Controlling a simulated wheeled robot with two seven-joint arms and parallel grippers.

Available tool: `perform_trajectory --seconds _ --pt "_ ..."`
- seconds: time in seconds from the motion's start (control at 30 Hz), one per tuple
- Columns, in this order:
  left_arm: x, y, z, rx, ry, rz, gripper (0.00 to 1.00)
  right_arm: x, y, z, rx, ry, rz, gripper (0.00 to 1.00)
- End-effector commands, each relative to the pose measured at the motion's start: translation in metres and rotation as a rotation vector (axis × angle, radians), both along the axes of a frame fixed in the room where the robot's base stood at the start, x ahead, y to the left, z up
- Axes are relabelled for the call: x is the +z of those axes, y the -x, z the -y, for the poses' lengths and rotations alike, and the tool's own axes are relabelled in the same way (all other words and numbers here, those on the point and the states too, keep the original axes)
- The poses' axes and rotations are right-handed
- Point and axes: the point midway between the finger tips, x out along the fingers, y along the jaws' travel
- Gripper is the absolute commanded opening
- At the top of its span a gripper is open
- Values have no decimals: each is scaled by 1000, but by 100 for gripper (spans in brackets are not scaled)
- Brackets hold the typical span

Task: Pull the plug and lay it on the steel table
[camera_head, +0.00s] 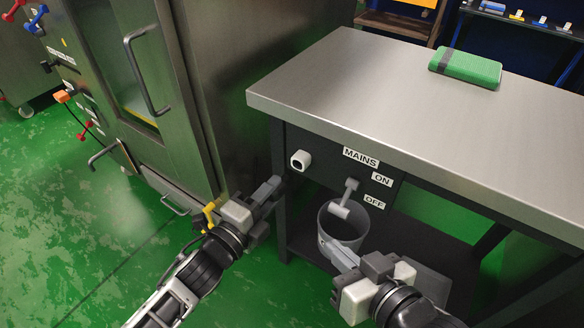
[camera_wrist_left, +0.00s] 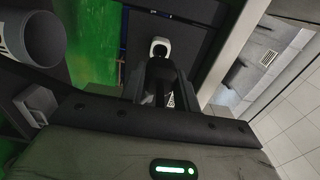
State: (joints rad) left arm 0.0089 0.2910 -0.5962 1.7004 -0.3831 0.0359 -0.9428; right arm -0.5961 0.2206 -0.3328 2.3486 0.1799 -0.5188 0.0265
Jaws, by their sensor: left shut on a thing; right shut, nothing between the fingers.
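My left gripper (camera_head: 270,188) is just in front of the dark mains panel, at the steel table's (camera_head: 345,75) near left leg. In the left wrist view, its fingers (camera_wrist_left: 160,82) are shut on a dark thing, probably the plug, mostly hidden between them. A white round socket (camera_head: 299,160) is on the panel, up and right of this gripper. It also shows in the left wrist view (camera_wrist_left: 160,46), beyond the fingertips, with a dark centre. I cannot tell whether the held thing touches it. My right gripper (camera_head: 346,260) is shut and empty by the grey bin.
A grey switch lever (camera_head: 344,199) hangs down beside the ON and OFF labels. A grey bin (camera_head: 328,247) stands below it. A green block (camera_head: 466,66) lies at the tabletop's back; the rest is clear. A steel cabinet (camera_head: 230,60) stands close on the left.

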Motion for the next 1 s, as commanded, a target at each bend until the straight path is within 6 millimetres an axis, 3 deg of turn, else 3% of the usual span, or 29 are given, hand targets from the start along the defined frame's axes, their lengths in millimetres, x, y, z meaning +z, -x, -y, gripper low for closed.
perform_trajectory --seconds 0.6,1.0 --pt "1 29 -21 0 -1 -1 0 12 0 0 0 0 0 0" --pt "0 31 -23 0 1 1 0 13 0 0 0 0 0 0"
